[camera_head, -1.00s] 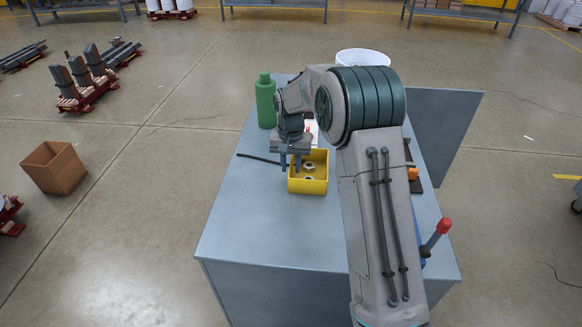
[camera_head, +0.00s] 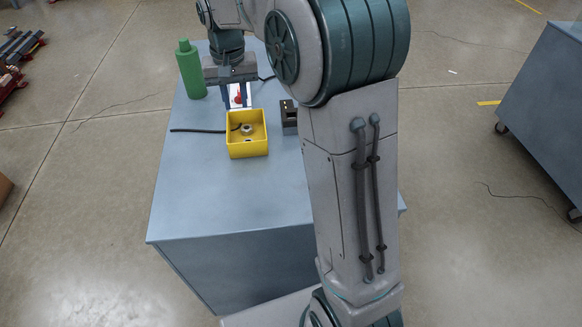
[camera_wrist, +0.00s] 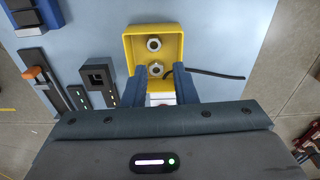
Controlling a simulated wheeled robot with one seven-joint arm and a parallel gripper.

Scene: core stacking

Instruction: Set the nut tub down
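The yellow nut tub (camera_head: 247,149) stands upright on the grey-blue table (camera_head: 215,195). Two metal nuts lie inside it, clearest in the wrist view, where the tub (camera_wrist: 179,42) is at top centre. My gripper (camera_head: 238,104) is just behind the tub's far wall in the head view. Its two blue fingers are spread apart with no object clearly held between them. In the wrist view my gripper (camera_wrist: 157,75) has its fingertips beside the tub's near end and hides part of it. I cannot tell whether a finger touches the tub.
A green bottle (camera_head: 190,72) stands at the table's far left. A black cable (camera_head: 197,130) lies left of the tub, a dark slotted block (camera_head: 289,118) to its right. A white card with red on it (camera_head: 240,93) lies behind. The table's front is clear. An orange-handled tool (camera_wrist: 38,73) shows in the wrist view.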

